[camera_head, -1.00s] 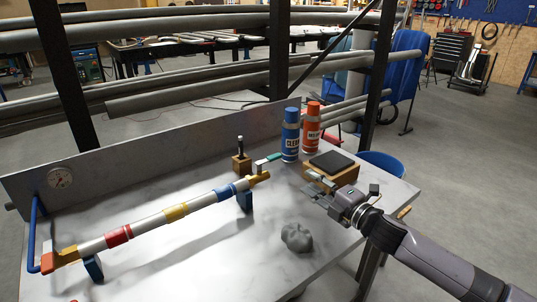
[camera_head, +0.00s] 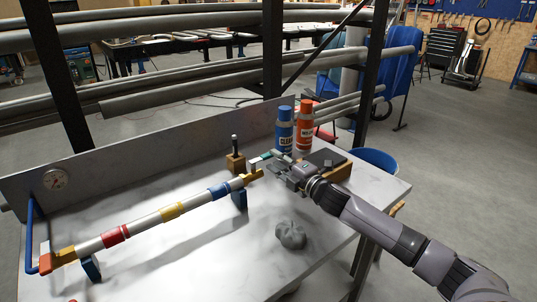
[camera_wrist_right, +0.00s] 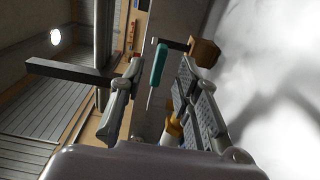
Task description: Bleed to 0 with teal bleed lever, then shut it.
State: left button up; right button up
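The teal bleed lever (camera_head: 262,158) sticks out at the right end of the banded pipe (camera_head: 150,220), beside the brass-coloured end fitting (camera_head: 252,175). My right gripper (camera_head: 279,165) is close to the lever's right side. In the right wrist view the teal lever (camera_wrist_right: 157,66) shows between the two spread fingers of my right gripper (camera_wrist_right: 160,78), with gaps on both sides. The gripper is open and empty. The round gauge (camera_head: 55,180) is on the back panel at the left; its reading is too small to tell. My left gripper is not in view.
A blue can (camera_head: 285,130) and an orange can (camera_head: 305,127) stand just behind my right gripper. A wooden block with a dark handle (camera_head: 236,160) stands left of the lever. A grey lump (camera_head: 290,235) lies in front. The front middle of the table (camera_head: 215,255) is clear.

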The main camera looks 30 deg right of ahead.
aim_at(271, 157)
jog(key=shift+w+a+p, duration=0.2)
jog(key=shift+w+p, duration=0.1)
jog(key=shift+w, duration=1.85)
grip_shut()
